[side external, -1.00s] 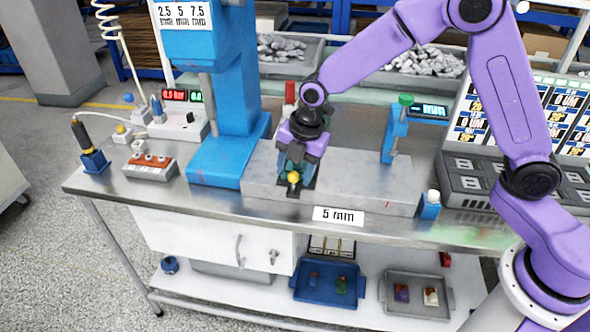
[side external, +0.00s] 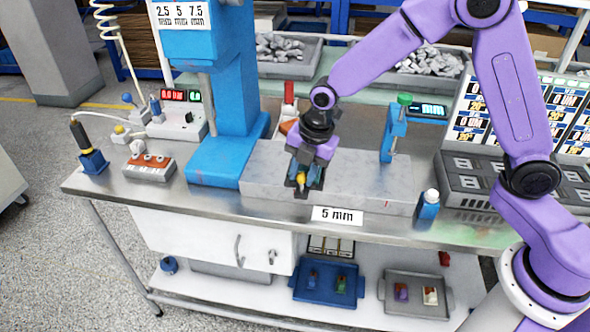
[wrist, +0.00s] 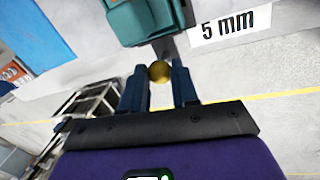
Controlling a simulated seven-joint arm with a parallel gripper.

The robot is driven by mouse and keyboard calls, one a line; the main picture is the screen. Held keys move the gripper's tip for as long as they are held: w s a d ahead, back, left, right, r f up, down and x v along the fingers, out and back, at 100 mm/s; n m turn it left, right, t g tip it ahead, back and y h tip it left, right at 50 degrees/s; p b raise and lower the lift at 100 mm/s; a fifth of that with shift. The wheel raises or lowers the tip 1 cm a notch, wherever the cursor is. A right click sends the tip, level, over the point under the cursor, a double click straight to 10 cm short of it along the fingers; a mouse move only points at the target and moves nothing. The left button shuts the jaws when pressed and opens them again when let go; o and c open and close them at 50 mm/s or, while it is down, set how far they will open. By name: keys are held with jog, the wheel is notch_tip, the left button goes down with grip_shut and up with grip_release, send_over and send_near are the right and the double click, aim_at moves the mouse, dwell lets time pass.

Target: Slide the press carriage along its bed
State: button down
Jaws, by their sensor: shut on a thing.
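The press carriage shows as a teal block (wrist: 145,20) at the top of the wrist view, with a round brass knob (wrist: 159,71) at its front. In the side view the yellow knob (side external: 301,178) shows low between my fingers. My gripper (wrist: 158,80) is shut on the knob, one dark blue finger on each side. In the side view my gripper (side external: 304,177) points down over the pale grey bed (side external: 365,180), left of its middle. It hides most of the carriage there.
The blue press column (side external: 233,90) stands left of the bed. A blue stand with a green knob (side external: 394,130) is at the bed's right. A "5 mm" label (side external: 338,216) is on the front edge. The bed's right part looks clear.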

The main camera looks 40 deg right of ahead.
jog(key=s+d, duration=1.4)
jog(key=shift+s+d, duration=0.2)
jog(key=shift+d, duration=0.05)
jog(key=c, duration=0.9)
grip_release()
jog(key=shift+s+d, duration=0.1)
jog(key=shift+o, duration=0.2)
notch_tip(320, 180, up, 17)
jog(key=s+d, duration=0.1)
jog(key=s, duration=0.1)
jog(key=shift+s+d, duration=0.3)
